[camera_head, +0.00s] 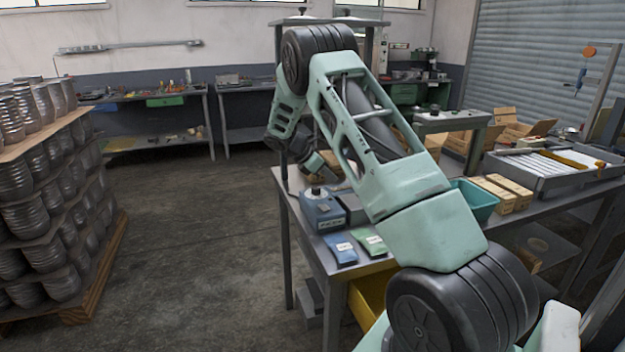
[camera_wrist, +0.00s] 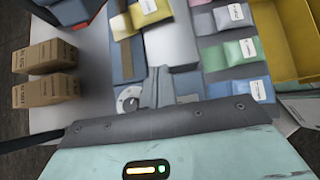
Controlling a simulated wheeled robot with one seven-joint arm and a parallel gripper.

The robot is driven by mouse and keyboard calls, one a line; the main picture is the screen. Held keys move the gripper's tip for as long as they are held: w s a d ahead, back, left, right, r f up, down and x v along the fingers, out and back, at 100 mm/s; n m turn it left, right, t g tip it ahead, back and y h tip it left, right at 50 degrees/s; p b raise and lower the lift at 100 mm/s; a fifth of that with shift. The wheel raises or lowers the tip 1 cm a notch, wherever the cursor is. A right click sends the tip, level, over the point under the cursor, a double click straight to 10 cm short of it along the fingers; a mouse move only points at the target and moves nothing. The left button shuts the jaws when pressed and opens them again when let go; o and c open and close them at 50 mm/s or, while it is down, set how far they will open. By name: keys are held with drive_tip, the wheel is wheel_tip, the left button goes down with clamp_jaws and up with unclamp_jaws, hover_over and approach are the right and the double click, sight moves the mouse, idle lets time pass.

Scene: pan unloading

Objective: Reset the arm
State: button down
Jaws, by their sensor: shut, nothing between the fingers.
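My arm (camera_head: 385,170) is green and black and rises from the lower right of the head view, bends high up and comes down over the workbench (camera_head: 300,245). In the wrist view my gripper (camera_wrist: 156,82) has its grey fingers together with nothing between them. Below it are a grey scale-like device with a dial (camera_wrist: 128,100) and a pale flat surface. The gripper's tip is small and partly hidden in the head view, above the blue-grey device (camera_head: 323,208). I cannot tell its exact height.
Blue and green packets (camera_head: 370,242), a teal bin (camera_head: 474,200), brown boxes (camera_head: 500,192) and a grey tray (camera_head: 550,172) lie on the bench. A yellow bin (camera_wrist: 285,35) is in the wrist view. Stacked metal pots on a pallet (camera_head: 85,270) stand left; the floor between is clear.

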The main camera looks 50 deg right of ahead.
drive_tip(key=shift+a+r, duration=0.1)
drive_tip(key=s+a+r+m+t+y, duration=0.1)
drive_tip(key=s+a+r+t+y, duration=0.15)
drive_tip(key=a, duration=1.65)
drive_tip(key=s+a+r+m+t+y, duration=0.1)
drive_tip(key=s+a+r+y, duration=0.15)
drive_tip(key=a, duration=1.65)
drive_tip(key=s+a+m+y, duration=0.1)
drive_tip(key=s+a, duration=0.7)
drive_tip(key=s, duration=0.4)
drive_tip(key=s+a+r+m+y, duration=0.1)
drive_tip(key=s+a+y, duration=0.1)
drive_tip(key=s+a, duration=0.6)
drive_tip(key=s, duration=0.4)
drive_tip(key=shift+s+a+m+t+y, duration=0.25)
drive_tip(key=shift+s+m+t+y, duration=0.05)
drive_tip(key=shift+s+t, duration=0.05)
